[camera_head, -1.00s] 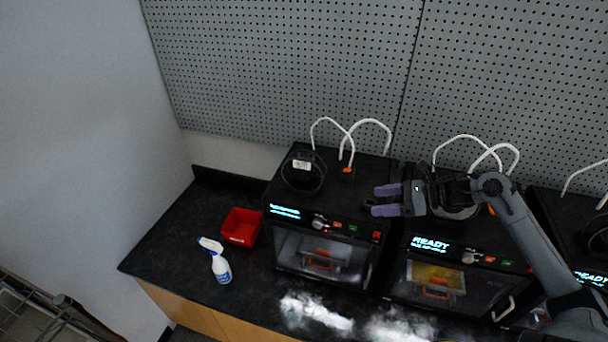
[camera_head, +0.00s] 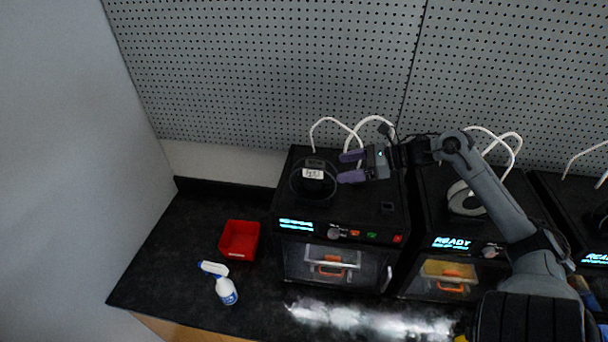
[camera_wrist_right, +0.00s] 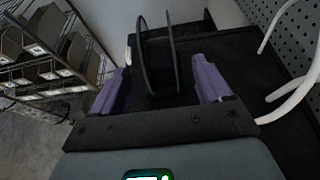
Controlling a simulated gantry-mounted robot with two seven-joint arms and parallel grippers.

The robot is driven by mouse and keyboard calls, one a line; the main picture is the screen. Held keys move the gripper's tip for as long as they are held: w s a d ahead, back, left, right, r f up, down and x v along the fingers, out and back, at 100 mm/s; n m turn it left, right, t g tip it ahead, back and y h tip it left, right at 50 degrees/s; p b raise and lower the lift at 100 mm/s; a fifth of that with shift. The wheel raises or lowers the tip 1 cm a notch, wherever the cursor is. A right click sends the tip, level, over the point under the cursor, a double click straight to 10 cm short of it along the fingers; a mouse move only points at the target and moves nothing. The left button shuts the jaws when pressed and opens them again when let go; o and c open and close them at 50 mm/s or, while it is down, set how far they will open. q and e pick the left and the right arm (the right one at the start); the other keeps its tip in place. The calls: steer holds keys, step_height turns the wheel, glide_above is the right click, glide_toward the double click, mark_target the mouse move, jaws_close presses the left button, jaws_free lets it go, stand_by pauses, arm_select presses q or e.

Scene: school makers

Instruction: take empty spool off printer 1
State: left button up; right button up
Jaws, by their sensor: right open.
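The empty spool (camera_head: 313,181) is black with a white label and sits on top of printer 1 (camera_head: 340,213), the leftmost black printer. In the right wrist view the spool (camera_wrist_right: 160,60) stands ahead, its flanges between the two purple fingers. My right gripper (camera_head: 348,166) is open and empty, just right of the spool at the printer's top. The right wrist view also shows the open gripper (camera_wrist_right: 160,85), with a finger on either side of the spool and no visible grip on it. My left gripper is not in view.
White tubes (camera_head: 335,125) arch up behind the printer top. A second printer (camera_head: 455,240) with a light spool (camera_head: 465,199) stands to the right. A pegboard (camera_head: 260,70) stands behind.

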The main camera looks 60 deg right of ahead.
mark_target(333, 171)
steer(key=p+x, duration=0.1)
steer(key=x, duration=0.2)
steer(key=shift+a, duration=0.1)
steer(key=shift+w+a+f, duration=0.15)
steer(key=shift+w+f, duration=0.1)
steer(key=shift+w, duration=0.15)
steer(key=shift+w+a+f+p, duration=0.25)
steer(key=shift+w+f+p, duration=0.05)
steer(key=shift+w+p, duration=0.3)
steer(key=x, duration=0.1)
steer(key=p+x, duration=0.1)
steer(key=x, duration=0.1)
steer(key=shift+s+f, duration=0.15)
steer(key=shift+f, duration=0.1)
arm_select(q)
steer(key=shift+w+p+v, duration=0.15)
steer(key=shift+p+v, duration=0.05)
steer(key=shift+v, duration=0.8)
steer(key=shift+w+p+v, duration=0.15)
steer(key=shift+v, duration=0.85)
arm_select(e)
steer(key=shift+w+a+f, duration=0.15)
steer(key=shift+w+f, duration=0.2)
steer(key=shift+w, duration=0.1)
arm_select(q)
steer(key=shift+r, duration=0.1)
arm_select(e)
steer(key=c, duration=1.1)
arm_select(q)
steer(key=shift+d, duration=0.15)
